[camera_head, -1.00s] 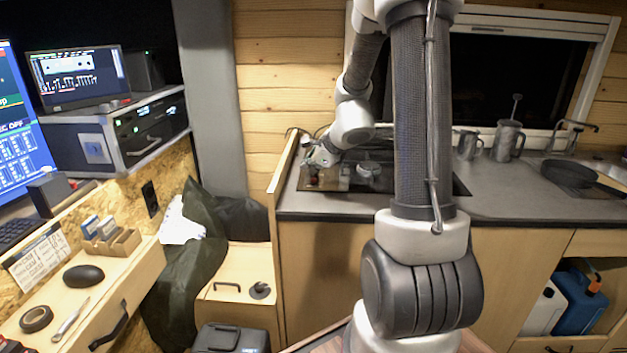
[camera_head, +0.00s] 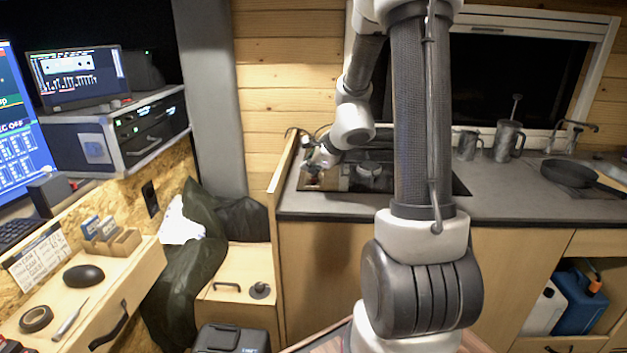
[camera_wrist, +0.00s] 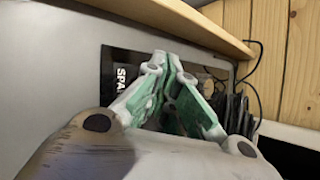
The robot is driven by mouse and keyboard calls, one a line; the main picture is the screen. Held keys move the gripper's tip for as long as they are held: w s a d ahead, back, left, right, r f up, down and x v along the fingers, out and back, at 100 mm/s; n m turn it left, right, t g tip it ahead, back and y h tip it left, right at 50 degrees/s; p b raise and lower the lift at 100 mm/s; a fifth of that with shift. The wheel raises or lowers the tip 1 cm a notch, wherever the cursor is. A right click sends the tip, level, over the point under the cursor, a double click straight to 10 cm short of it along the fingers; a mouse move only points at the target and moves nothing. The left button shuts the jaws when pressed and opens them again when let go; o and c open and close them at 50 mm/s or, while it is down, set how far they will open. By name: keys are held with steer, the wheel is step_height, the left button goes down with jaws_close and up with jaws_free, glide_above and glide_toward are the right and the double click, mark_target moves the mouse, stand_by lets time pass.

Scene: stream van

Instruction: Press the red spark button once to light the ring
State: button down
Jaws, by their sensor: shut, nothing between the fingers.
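My gripper (camera_wrist: 170,60) is shut and empty in the wrist view, its green-padded fingers meeting at the tips. The tips are over or very close to a black panel (camera_wrist: 118,75) with white lettering that begins "SPA"; the rest is covered by the fingers. I cannot tell whether they touch it. The red spark button is not clearly visible and may be hidden behind the fingertips. In the head view my gripper (camera_head: 316,164) is low over the left end of the counter, beside the dark hob (camera_head: 458,187). The ring's state cannot be made out.
A wooden edge board (camera_head: 284,165) rises just left of the gripper. The counter (camera_head: 325,203) continues right, with metal mugs (camera_head: 507,142) and a black pan (camera_head: 570,172). In the wrist view, dark cables (camera_wrist: 245,105) hang right of the fingers.

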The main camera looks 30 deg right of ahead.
steer(key=shift+f, duration=0.1)
stand_by(0.4)
steer(key=shift+f, duration=0.35)
steer(key=shift+f, duration=0.4)
stand_by(0.5)
steer(key=shift+r, duration=0.85)
steer(key=shift+r, duration=2.5)
